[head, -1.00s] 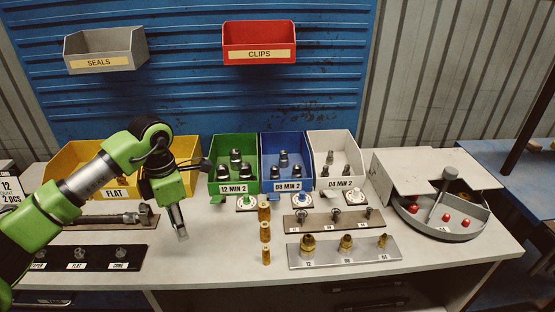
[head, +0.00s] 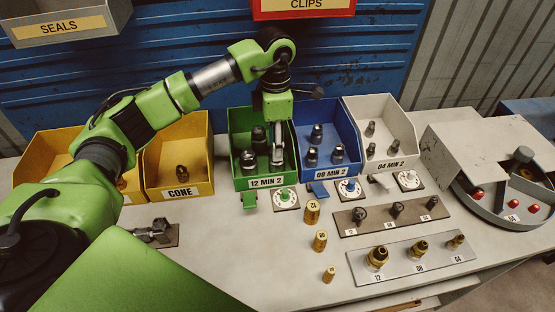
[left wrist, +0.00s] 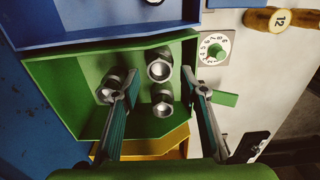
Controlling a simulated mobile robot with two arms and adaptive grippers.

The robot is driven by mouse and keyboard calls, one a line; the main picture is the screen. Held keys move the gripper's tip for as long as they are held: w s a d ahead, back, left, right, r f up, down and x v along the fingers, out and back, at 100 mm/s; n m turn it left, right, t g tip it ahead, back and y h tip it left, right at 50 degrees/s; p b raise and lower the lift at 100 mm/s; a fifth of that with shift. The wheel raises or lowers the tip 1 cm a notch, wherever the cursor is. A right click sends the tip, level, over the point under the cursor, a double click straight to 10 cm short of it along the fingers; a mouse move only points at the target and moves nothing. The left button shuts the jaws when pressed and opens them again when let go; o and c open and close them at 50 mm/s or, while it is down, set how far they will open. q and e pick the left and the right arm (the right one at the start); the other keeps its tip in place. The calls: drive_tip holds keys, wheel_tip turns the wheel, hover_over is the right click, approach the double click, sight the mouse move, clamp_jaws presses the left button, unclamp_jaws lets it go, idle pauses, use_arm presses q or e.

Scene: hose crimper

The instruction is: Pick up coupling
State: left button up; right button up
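The green bin (head: 266,183), labelled 12 MIN 2, holds grey metal couplings. In the head view one coupling (head: 258,139) stands at the back and another (head: 248,160) at the front left. My left gripper (head: 277,158) points down into the bin's right side, partly hiding what is there. In the left wrist view the left gripper (left wrist: 160,72) is open. Two couplings, one upper (left wrist: 160,66) and one lower (left wrist: 162,100), show between its fingers. A third coupling (left wrist: 110,88) lies partly behind the left finger. Contact cannot be told. My right gripper is not in view.
The blue bin (head: 325,178) and white bin (head: 388,172) stand to the right, yellow bins (head: 180,192) to the left. Dials (head: 286,198), brass pieces (head: 313,212) and a fitting plate (head: 415,262) lie in front. The red clips bin (head: 303,10) hangs above.

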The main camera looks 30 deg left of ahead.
use_arm(q)
drive_tip(key=shift+s+f+p, duration=0.15)
drive_tip(key=shift+f+p, duration=0.2)
drive_tip(key=shift+f, duration=0.35)
drive_tip(key=f+p, duration=0.1)
drive_tip(key=f, duration=0.1)
drive_tip(key=f+p, duration=0.1)
drive_tip(key=f, duration=0.2)
drive_tip(key=shift+w+d+f, duration=0.15)
drive_tip(key=shift+w+f, duration=0.05)
drive_tip(key=shift+f, duration=0.25)
drive_tip(key=c, duration=1.1)
